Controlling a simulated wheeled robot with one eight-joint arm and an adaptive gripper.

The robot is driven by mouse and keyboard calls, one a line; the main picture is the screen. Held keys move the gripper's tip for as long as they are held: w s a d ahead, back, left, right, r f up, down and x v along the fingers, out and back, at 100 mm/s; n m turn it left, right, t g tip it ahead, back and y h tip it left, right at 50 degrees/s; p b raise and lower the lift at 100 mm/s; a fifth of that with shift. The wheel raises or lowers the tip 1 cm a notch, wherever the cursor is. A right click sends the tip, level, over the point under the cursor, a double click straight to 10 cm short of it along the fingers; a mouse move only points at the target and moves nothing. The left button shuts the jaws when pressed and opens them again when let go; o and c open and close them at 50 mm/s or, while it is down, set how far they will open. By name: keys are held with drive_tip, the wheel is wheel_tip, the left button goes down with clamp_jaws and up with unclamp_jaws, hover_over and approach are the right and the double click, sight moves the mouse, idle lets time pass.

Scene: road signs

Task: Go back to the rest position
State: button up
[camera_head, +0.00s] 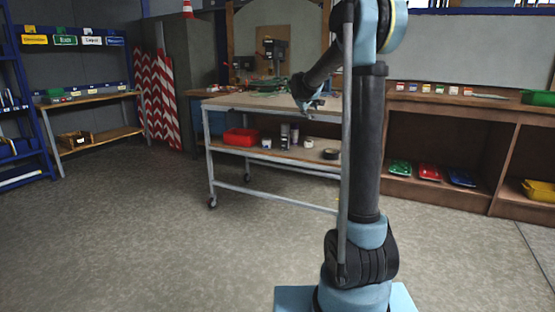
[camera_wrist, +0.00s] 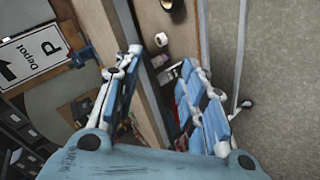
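My gripper (camera_wrist: 160,58) is open in the wrist view, its two blue-padded fingers spread apart with nothing held between them. In the head view my gripper (camera_head: 314,103) is small and dark, in front of the top of the wheeled workbench (camera_head: 225,102), and its fingers are hard to make out there. My arm rises from its base, bends over at the top and reaches down to the left. The wrist view looks down past the bench edge. A white sign (camera_wrist: 32,55) reading "Depot" with a P and an arrow shows at its upper left.
The bench's lower shelf holds a red bin (camera_head: 240,137), several small containers and a dark roll (camera_head: 330,154). A wooden shelf unit (camera_head: 440,145) with coloured trays stands right. Blue racks and red-white striped boards (camera_head: 157,100) stand left. The grey floor (camera_head: 130,240) is clear.

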drive_tip(key=s+d+f+m+g, duration=0.2)
drive_tip(key=s+f, duration=0.1)
drive_tip(key=s, duration=0.8)
drive_tip(key=s+d+f+m+g+y, duration=0.1)
drive_tip(key=s+d+f, duration=0.1)
drive_tip(key=s, duration=0.9)
drive_tip(key=s+d+f+m+g, duration=0.2)
drive_tip(key=s+f, duration=0.1)
drive_tip(key=s, duration=0.8)
drive_tip(key=s+a+f+m+g+y, duration=0.1)
drive_tip(key=s+f, duration=0.7)
drive_tip(key=s, duration=0.5)
drive_tip(key=s+a+f+m+g+y, duration=0.1)
drive_tip(key=s+f+m+g, duration=0.1)
drive_tip(key=s+f, duration=0.6)
drive_tip(key=s, duration=0.5)
drive_tip(key=shift+s+a+f+y, duration=0.2)
drive_tip(key=shift+a+f+y, duration=0.15)
drive_tip(key=shift+y, duration=0.05)
drive_tip(key=shift+w, duration=0.1)
drive_tip(key=shift+w+f, duration=0.2)
drive_tip(key=shift+w, duration=0.15)
